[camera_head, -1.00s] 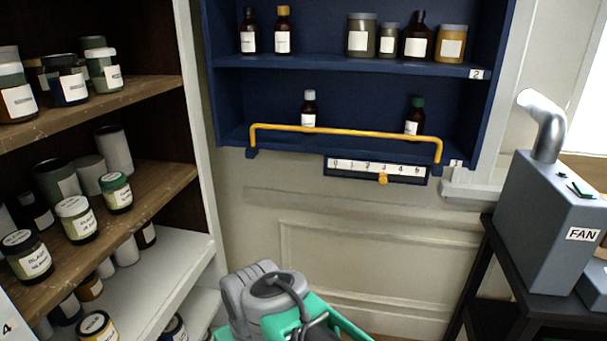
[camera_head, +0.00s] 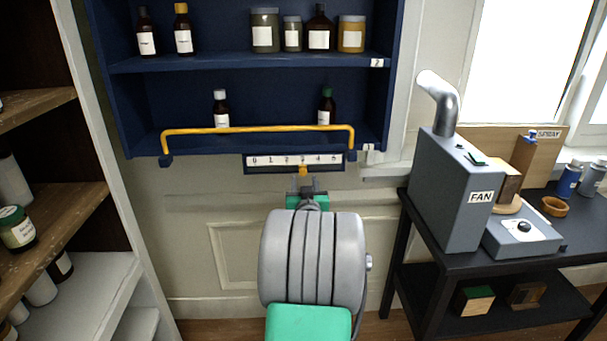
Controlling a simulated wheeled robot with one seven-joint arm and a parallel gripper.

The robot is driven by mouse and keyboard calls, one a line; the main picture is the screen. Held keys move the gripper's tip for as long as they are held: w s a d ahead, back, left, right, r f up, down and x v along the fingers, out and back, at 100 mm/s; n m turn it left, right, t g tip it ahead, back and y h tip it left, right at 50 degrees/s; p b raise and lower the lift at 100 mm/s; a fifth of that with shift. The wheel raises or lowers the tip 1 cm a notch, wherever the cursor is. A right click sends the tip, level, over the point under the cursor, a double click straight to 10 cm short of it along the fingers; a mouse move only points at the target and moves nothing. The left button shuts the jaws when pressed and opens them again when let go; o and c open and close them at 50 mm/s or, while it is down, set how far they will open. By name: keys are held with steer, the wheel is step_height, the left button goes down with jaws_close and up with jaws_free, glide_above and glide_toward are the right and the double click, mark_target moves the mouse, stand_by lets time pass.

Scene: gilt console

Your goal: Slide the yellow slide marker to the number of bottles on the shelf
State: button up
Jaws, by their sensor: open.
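The yellow slide marker (camera_head: 303,170) hangs below the white number scale (camera_head: 270,161) under the blue shelf unit. It sits at about the 3. The lower shelf (camera_head: 275,143), tagged 1, holds two brown bottles: a white-capped bottle (camera_head: 221,110) and a green-capped bottle (camera_head: 326,107). The upper shelf (camera_head: 215,63), tagged 2, holds several bottles and jars. My gripper (camera_head: 305,187) is open just below the marker, its fingertips pointing up at the scale. Whether they touch the marker cannot be told. My arm hides the wall below.
A yellow rail (camera_head: 258,130) runs across the front of the lower shelf, above the scale. A grey fan unit (camera_head: 452,190) stands on a dark table (camera_head: 560,240) at the right. A wooden rack (camera_head: 60,225) with jars stands at the left.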

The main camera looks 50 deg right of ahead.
mark_target(303, 173)
steer(key=x, duration=0.4)
steer(key=shift+w+d+p, duration=0.2)
steer(key=shift+d+p, duration=0.05)
steer(key=shift+p, duration=0.15)
steer(key=shift+c, duration=0.4)
jaws_close()
stand_by(0.6)
